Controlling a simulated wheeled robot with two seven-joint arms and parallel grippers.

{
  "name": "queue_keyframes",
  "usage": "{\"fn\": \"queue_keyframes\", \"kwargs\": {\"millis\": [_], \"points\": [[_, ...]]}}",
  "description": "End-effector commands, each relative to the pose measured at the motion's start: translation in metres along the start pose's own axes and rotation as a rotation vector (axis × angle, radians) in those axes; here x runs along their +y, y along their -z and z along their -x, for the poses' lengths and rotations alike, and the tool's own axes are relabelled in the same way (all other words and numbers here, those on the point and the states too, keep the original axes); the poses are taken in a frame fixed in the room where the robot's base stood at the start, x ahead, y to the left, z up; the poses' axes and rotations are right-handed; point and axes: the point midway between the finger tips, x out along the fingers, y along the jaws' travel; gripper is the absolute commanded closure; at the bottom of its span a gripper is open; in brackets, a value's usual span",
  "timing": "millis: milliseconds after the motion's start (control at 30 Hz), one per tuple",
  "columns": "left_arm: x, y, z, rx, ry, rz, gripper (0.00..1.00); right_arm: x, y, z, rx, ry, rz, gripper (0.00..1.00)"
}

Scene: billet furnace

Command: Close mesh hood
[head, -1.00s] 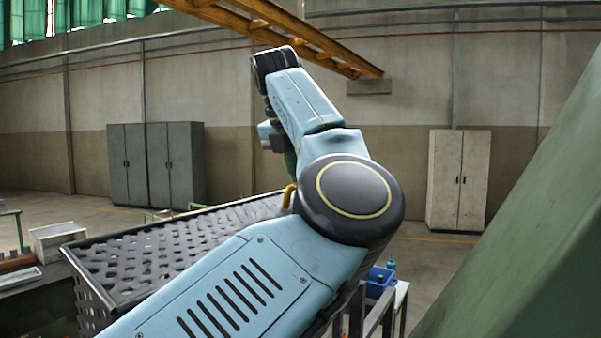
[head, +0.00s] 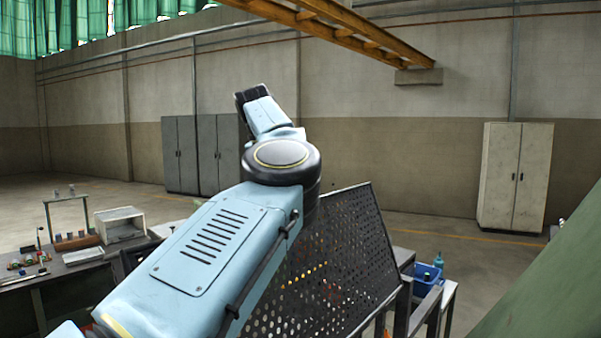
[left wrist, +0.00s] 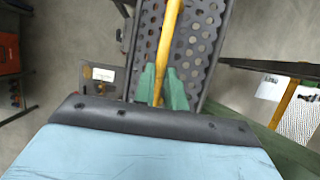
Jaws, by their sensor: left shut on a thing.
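The mesh hood (head: 335,265) is a dark perforated panel, steeply tilted, behind and to the right of my left arm in the head view. In the left wrist view, its perforated face (left wrist: 200,32) lies beyond the fingers. My left gripper (left wrist: 161,88) has green fingers shut on a yellow bar handle (left wrist: 169,40) that runs along the mesh. In the head view my left arm hides the gripper, the handle and part of the hood. My right gripper is not in view.
A workbench with a white box (head: 120,225) and small parts stands at the left. A blue bin (head: 427,280) sits on a stand right of the hood. A green sloping surface (head: 560,285) fills the lower right. Grey cabinets (head: 200,153) and a pale cabinet (head: 515,177) stand at the back wall.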

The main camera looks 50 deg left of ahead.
Motion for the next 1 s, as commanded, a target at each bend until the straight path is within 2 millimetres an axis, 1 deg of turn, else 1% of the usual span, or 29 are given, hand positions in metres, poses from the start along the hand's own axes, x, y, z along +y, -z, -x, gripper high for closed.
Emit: {"fn": "queue_keyframes", "kwargs": {"millis": [33, 100, 233, 400, 700, 733, 867, 1000], "points": [[0.010, 0.002, -0.003, -0.003, -0.007, 0.002, 1.00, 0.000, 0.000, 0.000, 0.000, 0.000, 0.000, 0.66], [0.017, 0.004, -0.007, -0.004, -0.007, 0.002, 1.00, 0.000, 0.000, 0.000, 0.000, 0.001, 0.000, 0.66], [0.026, 0.006, -0.012, -0.005, -0.009, 0.002, 1.00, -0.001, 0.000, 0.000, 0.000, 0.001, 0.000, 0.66], [0.030, 0.006, -0.014, -0.006, -0.010, 0.002, 1.00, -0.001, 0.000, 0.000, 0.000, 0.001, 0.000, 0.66], [0.031, 0.006, -0.013, -0.007, -0.012, 0.002, 1.00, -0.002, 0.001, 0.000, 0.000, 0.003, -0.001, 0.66], [0.031, 0.006, -0.013, -0.007, -0.011, 0.003, 0.84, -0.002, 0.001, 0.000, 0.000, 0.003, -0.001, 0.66], [0.030, 0.006, -0.014, -0.006, -0.009, 0.003, 0.67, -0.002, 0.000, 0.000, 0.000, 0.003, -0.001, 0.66], [0.030, 0.007, -0.015, -0.004, -0.007, 0.002, 0.66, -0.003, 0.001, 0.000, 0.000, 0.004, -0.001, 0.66]]}}
